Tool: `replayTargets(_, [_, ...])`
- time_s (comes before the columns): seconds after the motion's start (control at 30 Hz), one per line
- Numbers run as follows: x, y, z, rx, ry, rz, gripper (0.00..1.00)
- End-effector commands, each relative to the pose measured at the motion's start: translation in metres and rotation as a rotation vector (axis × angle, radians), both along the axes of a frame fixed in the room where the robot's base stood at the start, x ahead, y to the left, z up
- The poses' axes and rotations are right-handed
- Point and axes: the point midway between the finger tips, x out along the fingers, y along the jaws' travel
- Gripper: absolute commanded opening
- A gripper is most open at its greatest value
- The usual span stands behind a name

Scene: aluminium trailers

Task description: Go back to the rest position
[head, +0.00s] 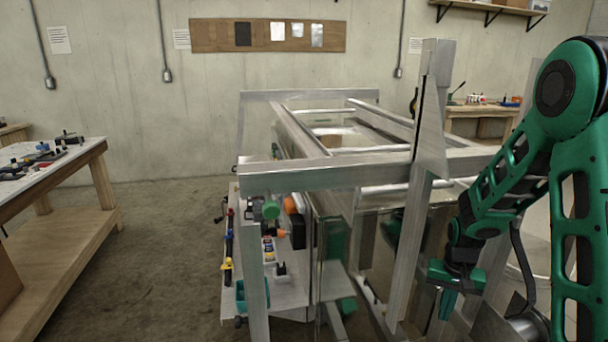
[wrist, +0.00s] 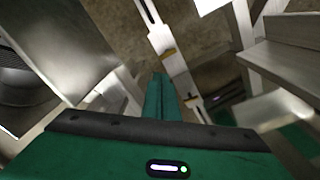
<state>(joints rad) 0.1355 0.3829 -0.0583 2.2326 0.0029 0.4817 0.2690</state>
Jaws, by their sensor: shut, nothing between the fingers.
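My gripper (head: 447,302) is at the lower right in the head view, at the end of my green arm, pointing down. In the wrist view its fingers (wrist: 159,92) are closed together with nothing between them. It hangs close to the right side of the aluminium trailer frame (head: 330,172), near an upright post. The wrist view shows metal bars and panels around the fingers, and a brown floor beyond. Whether the gripper touches any bar cannot be told.
A workbench (head: 62,160) with tools stands at the left. A shelf with hand tools (head: 290,290) sits low on the trailer's side. Another bench (head: 480,110) is at the back right. The floor (head: 165,240) between left bench and trailer is clear.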

Motion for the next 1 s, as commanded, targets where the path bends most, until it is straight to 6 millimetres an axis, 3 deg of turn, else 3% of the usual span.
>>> replayTargets(0.1, [-0.022, -0.010, 0.036, -0.015, -0.004, -0.009, 0.00])
replayTargets(0.37, [-0.073, -0.024, 0.089, -0.029, 0.004, -0.030, 0.00])
replayTargets(0.6, [-0.135, -0.029, 0.134, -0.029, 0.014, -0.055, 0.00])
replayTargets(0.8, [-0.198, -0.027, 0.164, -0.011, 0.022, -0.077, 0.00])
replayTargets(1.0, [-0.254, -0.019, 0.180, 0.019, 0.026, -0.094, 0.00])
